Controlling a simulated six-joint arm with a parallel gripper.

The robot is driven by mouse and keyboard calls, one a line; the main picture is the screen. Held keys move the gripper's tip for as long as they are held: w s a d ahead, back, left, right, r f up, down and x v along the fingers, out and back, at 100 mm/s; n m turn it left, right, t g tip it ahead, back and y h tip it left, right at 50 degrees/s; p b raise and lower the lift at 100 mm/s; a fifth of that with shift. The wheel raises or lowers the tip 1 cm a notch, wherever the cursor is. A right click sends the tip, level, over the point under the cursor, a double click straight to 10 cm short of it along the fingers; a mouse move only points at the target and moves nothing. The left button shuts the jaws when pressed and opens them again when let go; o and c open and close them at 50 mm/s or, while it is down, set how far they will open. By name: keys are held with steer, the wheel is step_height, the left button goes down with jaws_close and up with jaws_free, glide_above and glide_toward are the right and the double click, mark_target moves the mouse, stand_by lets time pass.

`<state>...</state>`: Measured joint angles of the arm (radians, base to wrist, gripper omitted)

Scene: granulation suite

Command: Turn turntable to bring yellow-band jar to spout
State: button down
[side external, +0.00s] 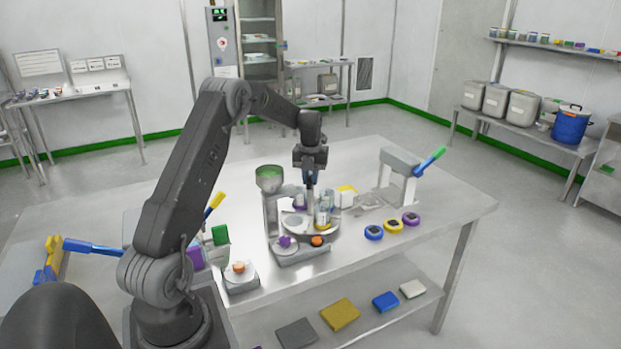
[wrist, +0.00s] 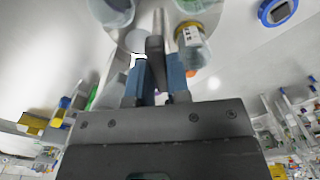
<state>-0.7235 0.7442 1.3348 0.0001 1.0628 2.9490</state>
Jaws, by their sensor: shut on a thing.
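The round turntable (side external: 328,231) sits on the bench with several clear jars on it. The yellow-band jar (wrist: 189,40) shows in the wrist view just right of my fingers; in the side view it stands at the turntable's front (side external: 322,215). My gripper (side external: 310,186) points down over the turntable. In the wrist view its blue fingers (wrist: 158,72) are shut on a dark grey upright post (wrist: 156,48). The hopper (side external: 269,181) with green contents stands left of the turntable. Its spout outlet is too small to make out.
Blue, yellow and purple round items (side external: 393,226) lie to the right. A grey press-like device (side external: 400,160) with a blue-green lever stands behind them.

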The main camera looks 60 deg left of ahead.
steer(key=shift+r+m, duration=0.1)
steer(key=shift+m, duration=0.2)
stand_by(0.4)
steer(key=c, duration=1.1)
jaws_free()
step_height(320, 180, up, 14)
steer(key=shift+f, duration=0.15)
